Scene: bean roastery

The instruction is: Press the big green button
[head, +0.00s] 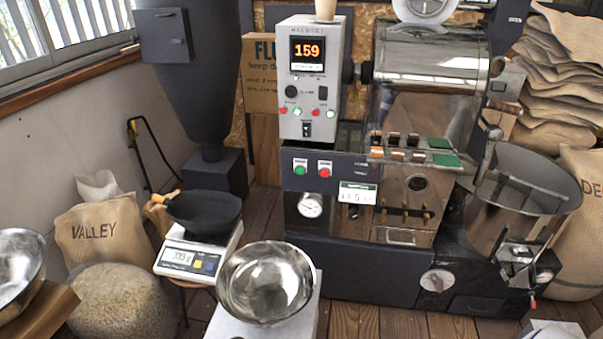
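The big green button (300,167) sits on the dark front panel of the roasting machine (330,235), near its left end. A red button (324,168) of similar size is just to its right. Both face forward, and nothing covers them. Smaller red and green buttons show higher up on the grey control box (313,75), below a display reading 159. Neither of my grippers is in view.
A steel bowl (232,280) on a pale stand is in front of the machine. A scale (190,262) with a black pan (205,212) stands to its left. A round cooling bin (558,197) is at right. Sacks stand at both sides.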

